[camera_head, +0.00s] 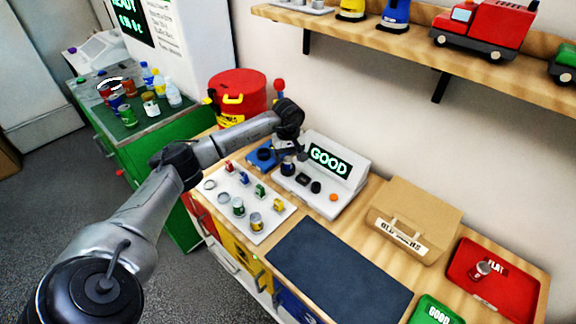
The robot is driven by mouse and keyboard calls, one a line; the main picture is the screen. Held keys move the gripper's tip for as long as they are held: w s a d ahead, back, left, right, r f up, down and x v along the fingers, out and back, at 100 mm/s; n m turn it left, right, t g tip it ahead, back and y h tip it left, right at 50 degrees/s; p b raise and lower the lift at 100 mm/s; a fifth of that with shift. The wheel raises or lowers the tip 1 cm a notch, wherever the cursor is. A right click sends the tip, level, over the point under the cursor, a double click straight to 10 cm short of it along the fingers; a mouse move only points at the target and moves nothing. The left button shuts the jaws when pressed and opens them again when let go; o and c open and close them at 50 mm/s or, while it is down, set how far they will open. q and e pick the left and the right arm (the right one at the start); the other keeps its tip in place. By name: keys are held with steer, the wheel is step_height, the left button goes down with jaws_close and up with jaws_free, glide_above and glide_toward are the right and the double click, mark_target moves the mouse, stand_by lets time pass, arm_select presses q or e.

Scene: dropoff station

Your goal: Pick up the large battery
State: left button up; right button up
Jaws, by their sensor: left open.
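My left gripper (288,160) hangs open from the wrist, pointing down over the left part of the white tester (348,185). The tester's dark screen reads GOOD in green. A small dark shape (287,170) shows right under the fingers; I cannot tell whether it is a battery or a socket of the tester. I cannot tell for certain which one is the large battery. My right gripper is not in view.
A dark mat (340,270) lies clear at the front. A cardboard-coloured box (414,218), a red FLAT tray (510,290) holding a small cylinder (481,270), and a green GOOD tray (432,311) stand at right. A red drum (238,90) stands behind my forearm; a shelf (400,38) hangs above.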

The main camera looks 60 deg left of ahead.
arm_select(q)
steer(key=shift+f, duration=0.8)
steer(key=c, duration=1.1)
steer(key=shift+c, duration=0.2)
steer(key=shift+r, duration=0.15)
